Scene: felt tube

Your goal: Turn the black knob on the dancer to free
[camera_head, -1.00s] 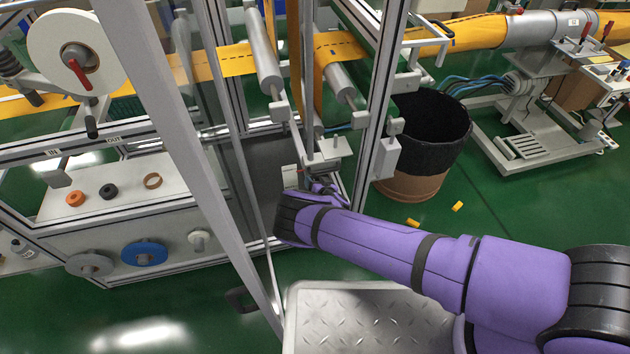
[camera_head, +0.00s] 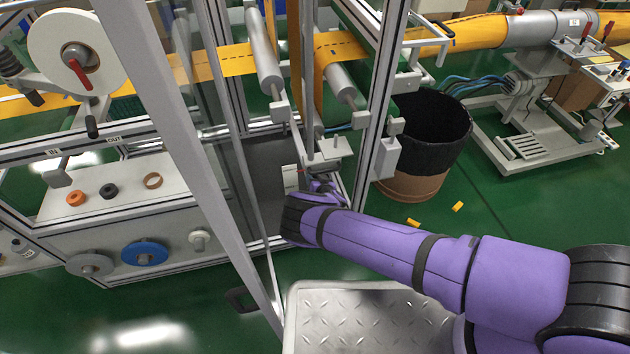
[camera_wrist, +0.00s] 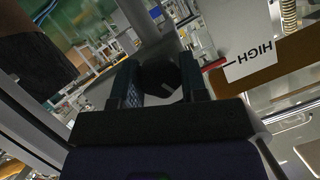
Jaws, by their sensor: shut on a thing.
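The black knob (camera_wrist: 160,79) shows in the wrist view, round and dark, with a short pale mark on its face. My gripper (camera_wrist: 159,70) has one dark finger on each side of the knob and is shut on it. In the head view my gripper (camera_head: 326,187) is at the lower part of the dancer's frame, mostly hidden by my purple wrist. The knob cannot be made out there. In the wrist view a white label reading HIGH (camera_wrist: 250,60) and a red pointer (camera_wrist: 214,64) are right of the knob. No word "free" is legible.
A metal upright (camera_head: 380,100) and a grey box (camera_head: 385,157) stand close to my gripper. A black-lined bin (camera_head: 430,135) is to the right. Orange film (camera_head: 320,90) runs over rollers above. A tread-plate step (camera_head: 370,315) is below my arm.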

